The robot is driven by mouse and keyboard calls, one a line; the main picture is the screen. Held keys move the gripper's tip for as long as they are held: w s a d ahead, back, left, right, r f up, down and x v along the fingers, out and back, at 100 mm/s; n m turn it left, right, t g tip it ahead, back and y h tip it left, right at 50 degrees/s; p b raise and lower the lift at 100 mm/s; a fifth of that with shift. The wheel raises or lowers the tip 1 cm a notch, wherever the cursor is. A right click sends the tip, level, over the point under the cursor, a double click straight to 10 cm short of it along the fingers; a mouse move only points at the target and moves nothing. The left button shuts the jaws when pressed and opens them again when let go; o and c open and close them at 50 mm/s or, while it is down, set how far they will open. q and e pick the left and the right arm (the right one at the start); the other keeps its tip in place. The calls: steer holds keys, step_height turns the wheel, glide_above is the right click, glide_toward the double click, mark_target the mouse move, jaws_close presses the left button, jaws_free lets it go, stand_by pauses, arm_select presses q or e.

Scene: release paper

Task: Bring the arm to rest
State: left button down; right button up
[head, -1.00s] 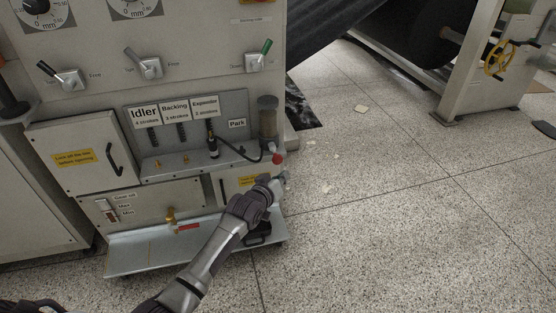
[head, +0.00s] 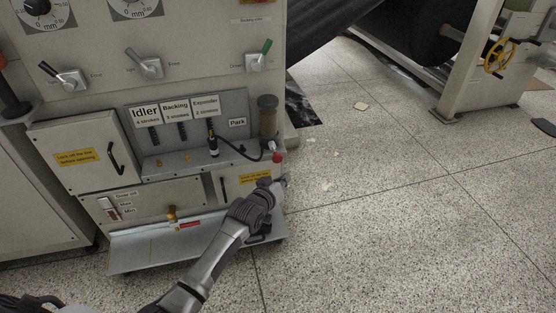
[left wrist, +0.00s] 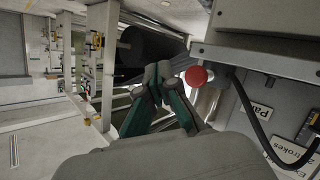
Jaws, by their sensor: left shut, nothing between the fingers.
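My left arm reaches up from the bottom of the head view to the front right corner of the machine's lower cabinet. Its gripper (head: 282,181) is small and partly hidden by my wrist there. In the left wrist view my left gripper (left wrist: 158,72) has its green-backed fingers brought together at the tips, with nothing between them. A red ball knob (left wrist: 197,76) shows just right of the fingertips; I cannot tell whether they touch. The same red knob (head: 277,157) is just above the gripper in the head view. My right gripper is not in view.
The grey machine cabinet (head: 75,158) has a black hose (head: 236,150), a "Park" label (head: 237,122) and a low metal tray (head: 150,250) under my forearm. Open speckled floor (head: 400,230) lies to the right. A frame with a yellow handwheel (head: 499,57) stands at the back right.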

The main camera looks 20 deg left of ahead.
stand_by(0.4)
